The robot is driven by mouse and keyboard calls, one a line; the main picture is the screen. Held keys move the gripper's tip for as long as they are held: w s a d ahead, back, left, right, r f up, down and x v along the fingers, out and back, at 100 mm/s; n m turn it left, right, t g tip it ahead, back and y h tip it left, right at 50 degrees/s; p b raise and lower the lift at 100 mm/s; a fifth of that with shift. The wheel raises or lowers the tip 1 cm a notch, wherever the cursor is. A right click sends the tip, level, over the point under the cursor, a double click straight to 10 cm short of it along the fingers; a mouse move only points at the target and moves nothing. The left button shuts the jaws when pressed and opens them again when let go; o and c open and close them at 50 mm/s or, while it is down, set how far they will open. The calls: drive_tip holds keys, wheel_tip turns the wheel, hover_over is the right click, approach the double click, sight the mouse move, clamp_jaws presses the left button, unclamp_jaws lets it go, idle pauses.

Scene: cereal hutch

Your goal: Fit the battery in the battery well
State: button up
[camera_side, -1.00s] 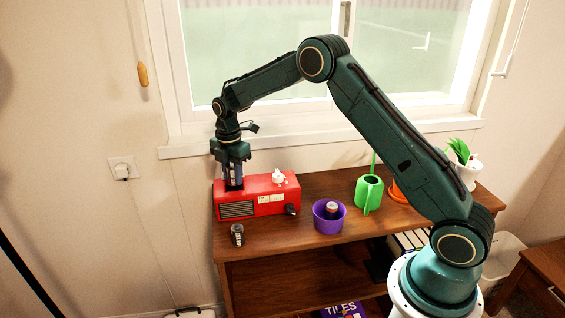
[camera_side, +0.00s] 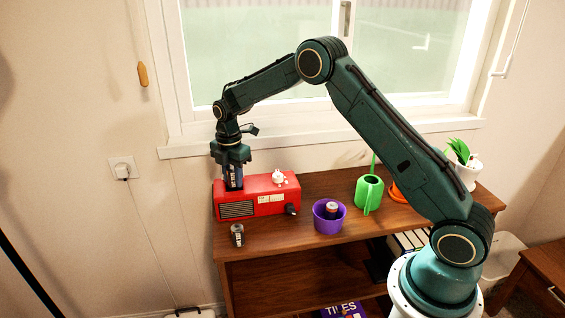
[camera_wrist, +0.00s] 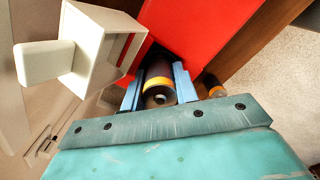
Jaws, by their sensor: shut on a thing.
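My gripper (camera_side: 234,180) points straight down over the left end of the top of a red radio-like box (camera_side: 256,203). In the wrist view, its two blue fingers (camera_wrist: 158,88) are shut on a dark battery (camera_wrist: 157,76) with an orange-yellow band, its end facing the camera. The battery lies between the fingers, against the red box (camera_wrist: 200,30). The battery well itself is hidden by my gripper and the battery, so how deep the battery sits cannot be told. A second battery-like cylinder (camera_side: 237,235) stands on the shelf top in front of the box; it also shows in the wrist view (camera_wrist: 214,86).
A purple bowl (camera_side: 328,222) holding a cylinder and a green watering can (camera_side: 369,193) stand to the right on the wooden hutch (camera_side: 290,245). A pale box-shaped thing (camera_wrist: 95,45) is close in the wrist view.

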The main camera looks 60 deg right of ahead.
drive_tip(key=shift+f, duration=0.25)
drive_tip(key=o, duration=1.4)
drive_tip(key=shift+w+r, duration=0.1)
drive_tip(key=shift+r, duration=0.05)
drive_tip(key=shift+o, duration=0.5)
drive_tip(key=shift+w+r, duration=0.1)
drive_tip(key=shift+r, duration=0.35)
drive_tip(key=shift+s+r, duration=0.2)
drive_tip(key=shift+r, duration=3.2)
